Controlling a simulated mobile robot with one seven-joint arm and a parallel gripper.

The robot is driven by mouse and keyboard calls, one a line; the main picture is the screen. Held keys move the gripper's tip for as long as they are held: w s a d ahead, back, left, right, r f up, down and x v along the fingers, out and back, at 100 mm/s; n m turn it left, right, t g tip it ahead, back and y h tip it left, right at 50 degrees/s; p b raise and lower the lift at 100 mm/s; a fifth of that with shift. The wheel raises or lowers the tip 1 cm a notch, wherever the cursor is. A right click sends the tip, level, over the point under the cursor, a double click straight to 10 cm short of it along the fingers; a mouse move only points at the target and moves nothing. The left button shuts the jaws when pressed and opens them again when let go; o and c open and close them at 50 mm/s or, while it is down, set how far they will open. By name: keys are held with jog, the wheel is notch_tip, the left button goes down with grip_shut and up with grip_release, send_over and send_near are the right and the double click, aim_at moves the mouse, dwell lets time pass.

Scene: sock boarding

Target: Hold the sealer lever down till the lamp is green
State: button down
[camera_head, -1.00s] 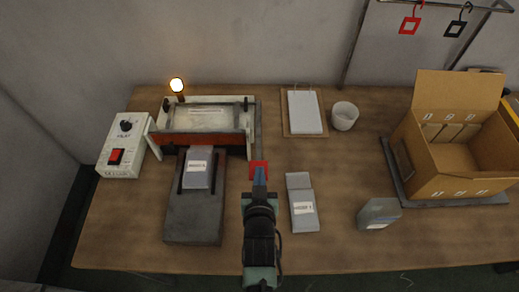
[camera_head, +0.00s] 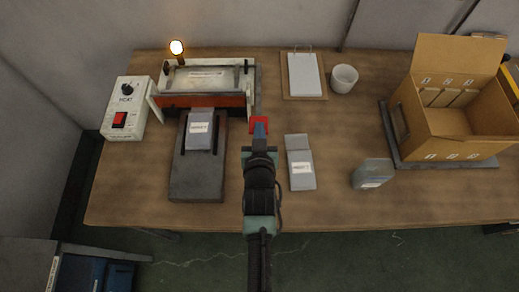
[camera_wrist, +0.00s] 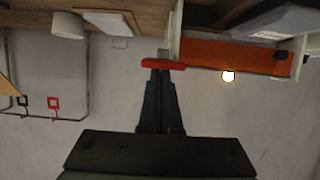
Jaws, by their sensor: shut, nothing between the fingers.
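The sealer (camera_head: 205,100) stands at the back left of the table, with a white frame and an orange-red front bar. Its lever ends in a red grip (camera_head: 259,124) at the right front, also seen in the wrist view (camera_wrist: 163,65). My gripper (camera_head: 260,130) is shut and empty, its fingertips (camera_wrist: 163,72) right at the red grip; I cannot tell whether they press on it. The lamp (camera_head: 177,47) glows amber-white, not green; it also shows in the wrist view (camera_wrist: 228,76). A grey labelled pouch (camera_head: 200,130) lies on the dark stand, its far end at the sealer.
A white control box (camera_head: 125,108) with a red switch stands left of the sealer. A grey pouch (camera_head: 300,165) lies right of my gripper, and another (camera_head: 372,172) stands farther right. A clipboard (camera_head: 304,75), a white cup (camera_head: 343,78) and an open carton (camera_head: 455,135) are beyond.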

jog(key=b+v, duration=0.2)
jog(key=v, duration=0.8)
jog(key=shift+s+f, duration=0.25)
jog(key=shift+f, duration=0.1)
dwell(0.3)
jog(key=w+r+t, duration=0.2)
jog(key=w+r, duration=0.1)
jog(key=r, duration=0.6)
jog(key=w+r+t, duration=0.2)
jog(key=w+r, duration=0.1)
jog(key=r, duration=0.7)
jog(key=w+r+t, duration=0.2)
jog(key=w+r, duration=0.2)
jog(key=r, duration=0.5)
jog(key=s+r+t, duration=0.2)
jog(key=s+r, duration=0.2)
jog(key=r, duration=0.7)
jog(key=s+r+t, duration=0.3)
jog(key=s+r, duration=0.1)
jog(key=r, duration=0.7)
jog(key=s+r+t, duration=0.3)
jog(key=s+r, duration=0.1)
jog(key=r, duration=0.7)
